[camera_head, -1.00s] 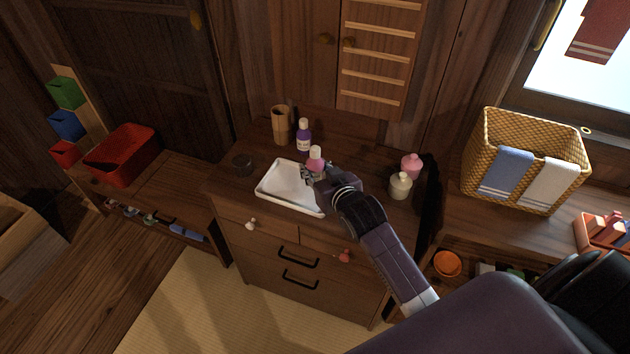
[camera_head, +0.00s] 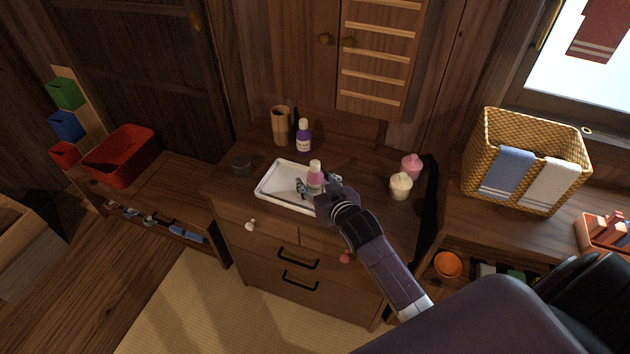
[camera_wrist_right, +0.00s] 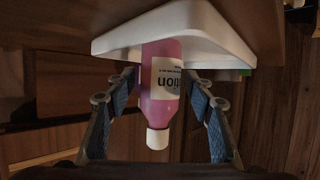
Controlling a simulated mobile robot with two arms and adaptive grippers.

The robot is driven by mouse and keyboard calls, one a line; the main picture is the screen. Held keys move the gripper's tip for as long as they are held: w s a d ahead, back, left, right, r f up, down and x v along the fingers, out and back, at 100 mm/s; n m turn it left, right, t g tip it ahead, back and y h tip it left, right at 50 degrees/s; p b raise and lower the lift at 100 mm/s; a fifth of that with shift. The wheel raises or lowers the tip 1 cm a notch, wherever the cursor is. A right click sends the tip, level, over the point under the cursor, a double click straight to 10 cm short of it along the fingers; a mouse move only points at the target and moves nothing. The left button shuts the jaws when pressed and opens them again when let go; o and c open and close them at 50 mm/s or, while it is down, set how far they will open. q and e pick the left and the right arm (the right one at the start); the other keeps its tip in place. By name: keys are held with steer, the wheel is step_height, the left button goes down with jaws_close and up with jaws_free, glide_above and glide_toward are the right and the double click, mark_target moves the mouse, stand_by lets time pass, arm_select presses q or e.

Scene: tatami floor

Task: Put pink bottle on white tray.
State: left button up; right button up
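The pink bottle (camera_head: 314,180) with a white cap stands upright on the white tray (camera_head: 272,192), toward its right side. In the right wrist view the bottle (camera_wrist_right: 160,105) appears cap-down in the picture, its base end against the tray (camera_wrist_right: 215,40). My right gripper (camera_head: 318,184) is around the bottle, one finger on each side. In the wrist view the blue-padded fingers (camera_wrist_right: 160,92) are spread, with narrow gaps between them and the bottle. My left gripper is not in view.
A wicker basket (camera_head: 480,150) stands on the right-hand shelf.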

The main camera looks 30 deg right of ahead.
steer(key=shift+r, duration=0.25)
steer(key=shift+s, duration=0.35)
steer(key=v, duration=1.1)
steer(key=shift+s+d, duration=0.1)
steer(key=shift+s, duration=0.05)
